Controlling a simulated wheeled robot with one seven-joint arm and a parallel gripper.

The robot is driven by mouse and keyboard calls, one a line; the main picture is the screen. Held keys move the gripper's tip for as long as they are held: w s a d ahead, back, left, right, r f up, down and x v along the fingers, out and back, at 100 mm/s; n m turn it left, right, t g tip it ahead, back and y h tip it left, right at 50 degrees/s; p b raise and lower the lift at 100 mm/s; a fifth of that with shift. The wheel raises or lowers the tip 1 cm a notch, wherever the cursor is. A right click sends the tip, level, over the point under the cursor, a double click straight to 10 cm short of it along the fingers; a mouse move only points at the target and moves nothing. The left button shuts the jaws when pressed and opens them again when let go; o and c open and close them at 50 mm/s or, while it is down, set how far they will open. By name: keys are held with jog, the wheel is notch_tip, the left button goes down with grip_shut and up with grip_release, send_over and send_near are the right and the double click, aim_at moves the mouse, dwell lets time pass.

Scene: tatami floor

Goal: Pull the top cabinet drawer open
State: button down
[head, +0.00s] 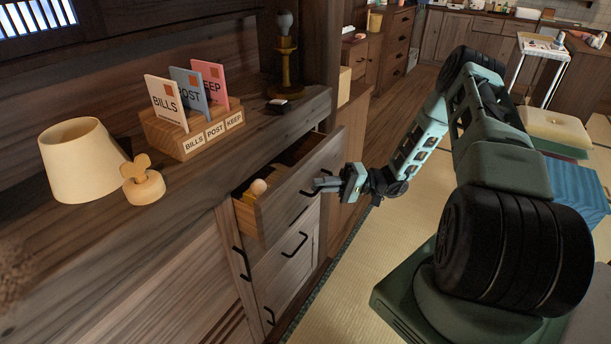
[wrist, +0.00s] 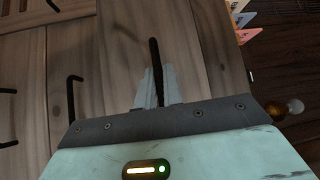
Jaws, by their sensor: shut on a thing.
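The top cabinet drawer (head: 300,189) stands pulled partly out of the dark wooden cabinet. A small yellowish thing with a round pale top (head: 258,188) shows inside it near the left end. My gripper (head: 322,184) is at the drawer's front and shut on its black bar handle. In the wrist view the handle (wrist: 154,68) runs between the fingertips (wrist: 156,90), against the wooden drawer face (wrist: 195,60). The fingers hide part of the handle in the head view.
Below are closed fronts with black handles (head: 295,244). On the cabinet top stand a cream lampshade (head: 80,160), a wooden figure (head: 142,183), a letter holder (head: 160,137) with cards, and a lamp stand (head: 286,70). Tatami floor (head: 375,250) is clear before the cabinet.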

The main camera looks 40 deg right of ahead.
jog(key=s+d, duration=0.3)
jog(key=s, duration=0.6)
jog(key=s+d+p, duration=0.1)
jog(key=s+d, duration=0.3)
jog(key=s, duration=0.6)
jog(key=shift+s, duration=0.1)
jog(key=c, duration=1.5)
grip_release()
jog(key=shift+d, duration=0.1)
jog(key=b+v, duration=0.3)
jog(key=v, duration=1.4)
jog(key=shift+s+d, duration=0.1)
jog(key=shift+d, duration=0.05)
